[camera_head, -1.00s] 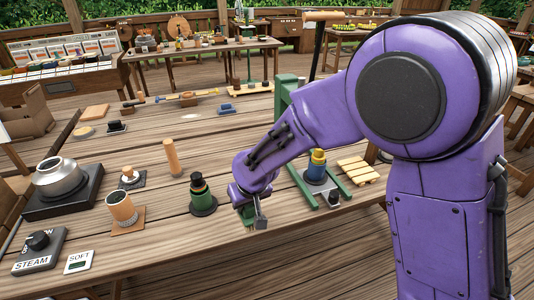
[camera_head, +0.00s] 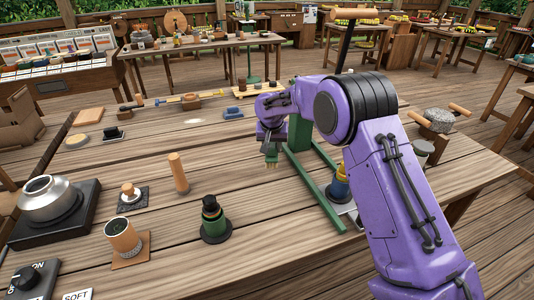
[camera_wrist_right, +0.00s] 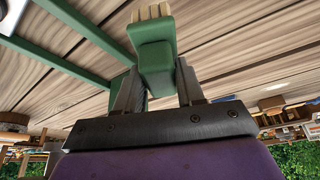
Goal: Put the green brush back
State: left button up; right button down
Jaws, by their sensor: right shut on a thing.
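My right gripper (camera_head: 271,150) is shut on the green brush (camera_head: 271,161) and holds it over the table, just left of the green frame. In the right wrist view the brush (camera_wrist_right: 154,60) sits between the two fingers (camera_wrist_right: 158,95), with its pale bristles pointing away from the gripper. In the head view the brush is small and partly hidden by the gripper, so its height above the table is hard to tell. My left gripper is not in view.
The green frame (camera_head: 300,135) stands beside my right gripper, with a blue and yellow piece (camera_head: 341,185) near its right foot. A dark green canister (camera_head: 213,218), a wooden cylinder (camera_head: 178,172) and a metal pot (camera_head: 47,195) stand to the left. The middle planks are clear.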

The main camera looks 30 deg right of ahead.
aim_at(268, 156)
jog(key=w+f, duration=0.3)
jog(key=shift+d+f+p, duration=0.2)
jog(key=shift+d+p, duration=0.1)
notch_tip(268, 156, down, 3)
jog(key=shift+f+p, duration=0.1)
jog(key=shift+p, duration=0.6)
jog(key=shift+a+f, duration=0.1)
jog(key=shift+f, duration=0.05)
jog(key=c, duration=0.7)
grip_release()
